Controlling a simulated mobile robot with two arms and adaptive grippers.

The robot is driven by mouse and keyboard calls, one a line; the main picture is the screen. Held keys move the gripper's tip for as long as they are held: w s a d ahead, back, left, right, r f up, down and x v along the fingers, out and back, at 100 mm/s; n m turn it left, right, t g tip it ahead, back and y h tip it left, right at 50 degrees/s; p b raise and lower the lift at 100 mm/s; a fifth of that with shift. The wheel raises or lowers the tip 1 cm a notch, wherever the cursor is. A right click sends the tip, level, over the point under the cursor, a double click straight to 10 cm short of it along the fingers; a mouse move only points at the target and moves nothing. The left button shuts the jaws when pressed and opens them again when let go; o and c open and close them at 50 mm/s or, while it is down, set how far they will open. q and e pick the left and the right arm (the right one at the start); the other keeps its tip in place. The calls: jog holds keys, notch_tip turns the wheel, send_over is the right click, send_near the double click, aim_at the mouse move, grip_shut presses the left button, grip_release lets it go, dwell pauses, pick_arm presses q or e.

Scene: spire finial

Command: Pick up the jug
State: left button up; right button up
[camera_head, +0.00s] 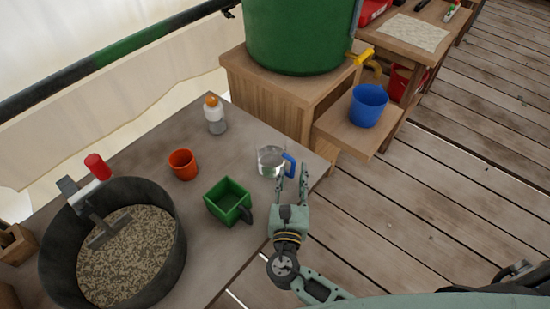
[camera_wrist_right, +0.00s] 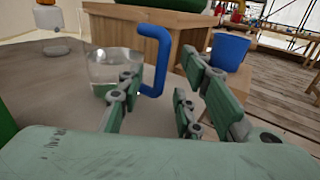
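The jug (camera_head: 270,162) is clear, with a blue handle (camera_head: 290,165) on its right side. It stands upright on the grey table near its right edge and holds some clear liquid. In the right wrist view the jug (camera_wrist_right: 108,68) is just ahead, its blue handle (camera_wrist_right: 151,62) seen beyond and between the fingers. My right gripper (camera_head: 291,180) is open and empty, with its fingertips close to the handle; I cannot tell whether they touch it. My left gripper is not in view.
A green square mug (camera_head: 228,201), an orange cup (camera_head: 183,164) and a white bottle (camera_head: 215,118) stand left of the jug. A large black pan (camera_head: 172,255) of grain is further left. A blue bucket (camera_head: 367,105) sits on a low wooden shelf beyond.

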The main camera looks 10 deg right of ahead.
grip_shut()
jog(key=shift+r, duration=0.1)
dwell(0.5)
